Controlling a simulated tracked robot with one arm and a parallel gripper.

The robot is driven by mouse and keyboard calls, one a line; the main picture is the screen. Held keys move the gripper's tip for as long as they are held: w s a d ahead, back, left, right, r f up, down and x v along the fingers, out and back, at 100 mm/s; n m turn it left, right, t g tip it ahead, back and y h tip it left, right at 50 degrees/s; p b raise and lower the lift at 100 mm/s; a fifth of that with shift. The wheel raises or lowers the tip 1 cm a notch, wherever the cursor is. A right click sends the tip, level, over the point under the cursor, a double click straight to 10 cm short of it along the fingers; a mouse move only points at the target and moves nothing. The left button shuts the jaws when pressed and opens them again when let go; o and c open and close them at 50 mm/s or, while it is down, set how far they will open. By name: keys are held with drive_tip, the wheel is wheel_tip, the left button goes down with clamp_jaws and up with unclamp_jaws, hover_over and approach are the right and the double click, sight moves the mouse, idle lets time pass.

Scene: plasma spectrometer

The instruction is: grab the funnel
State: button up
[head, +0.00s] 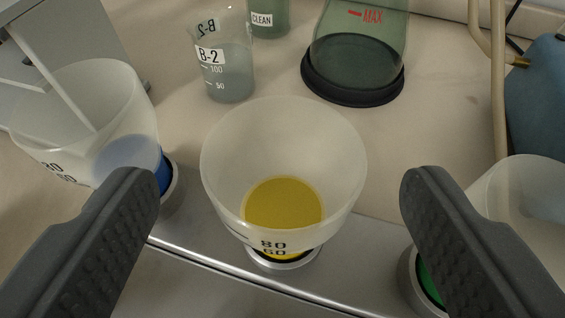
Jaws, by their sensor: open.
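A translucent white funnel-shaped cup (284,135) with a yellow bottom and the marks 80 and 60 stands upright in the middle of the head view. It sits in a round holder on a metal rail. My gripper (280,185) is open, with one dark grey finger left of this cup and the other right of it. Neither finger appears to touch it. Two similar cups stand on the rail: one with a blue bottom (85,95) at the left, one with a green bottom (530,200) at the right, partly hidden by my right finger.
A beaker labelled B-2 (228,75) stands behind the yellow cup. A dark-based flask marked MAX (355,65) and a container labelled CLEAN (268,18) stand farther back. A blue object (540,110) and a beige tube (498,90) are at the right. The metal rail (210,235) crosses the front.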

sight(282, 134)
drive_tip(key=shift+p+x, duration=0.3)
drive_tip(key=shift+x, duration=2.8)
drive_tip(key=shift+s+f, duration=0.1)
drive_tip(key=c, duration=1.1)
